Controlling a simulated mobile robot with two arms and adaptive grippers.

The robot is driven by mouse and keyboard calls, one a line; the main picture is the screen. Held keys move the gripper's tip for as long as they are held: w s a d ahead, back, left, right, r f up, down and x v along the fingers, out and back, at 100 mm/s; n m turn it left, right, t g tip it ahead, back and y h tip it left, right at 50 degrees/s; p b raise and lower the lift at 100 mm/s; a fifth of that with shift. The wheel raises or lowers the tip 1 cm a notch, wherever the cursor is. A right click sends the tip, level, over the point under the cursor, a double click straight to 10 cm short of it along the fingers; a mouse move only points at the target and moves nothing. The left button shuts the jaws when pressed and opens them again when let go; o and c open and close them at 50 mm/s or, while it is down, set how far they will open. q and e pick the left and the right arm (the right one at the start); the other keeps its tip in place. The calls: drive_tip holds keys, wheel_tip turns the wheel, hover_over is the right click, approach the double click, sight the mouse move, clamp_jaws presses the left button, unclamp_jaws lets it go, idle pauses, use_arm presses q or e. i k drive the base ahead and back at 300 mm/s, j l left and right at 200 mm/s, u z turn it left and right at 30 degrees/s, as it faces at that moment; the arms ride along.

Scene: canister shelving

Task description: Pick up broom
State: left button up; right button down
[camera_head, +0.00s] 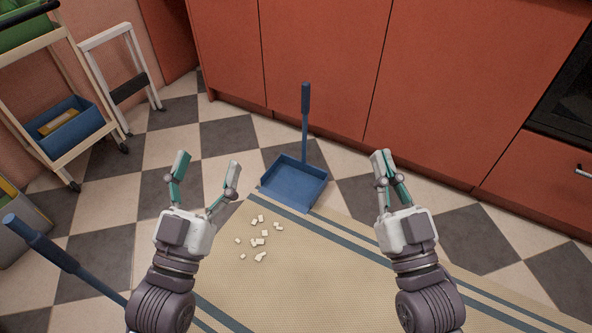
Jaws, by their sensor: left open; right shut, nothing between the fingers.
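A blue handle, which looks like the broom (52,252), slants in at the lower left. Its upper end is near the left edge and its lower part runs out of the frame behind my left arm, so its head is hidden. My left gripper (207,163) is open and empty, up and to the right of the handle and apart from it. My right gripper (386,154) is shut and empty, right of the blue dustpan (292,184). The dustpan stands at the rug's far edge with its handle upright.
Several small white pieces (258,241) lie on the beige striped rug (300,275). Red cabinets (320,60) close off the back. A trolley (60,150) with a blue bin (68,128) and a white step frame (130,80) stand at the left. A grey bin (20,228) is at the left edge.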

sight(35, 239)
drive_tip(key=u, duration=0.45)
drive_tip(key=l+u, duration=0.1)
drive_tip(key=u, duration=0.75)
drive_tip(key=l+u, duration=0.1)
drive_tip(key=u, duration=0.8)
drive_tip(key=l+u, duration=0.1)
drive_tip(key=u, duration=0.75)
drive_tip(key=k, duration=0.05)
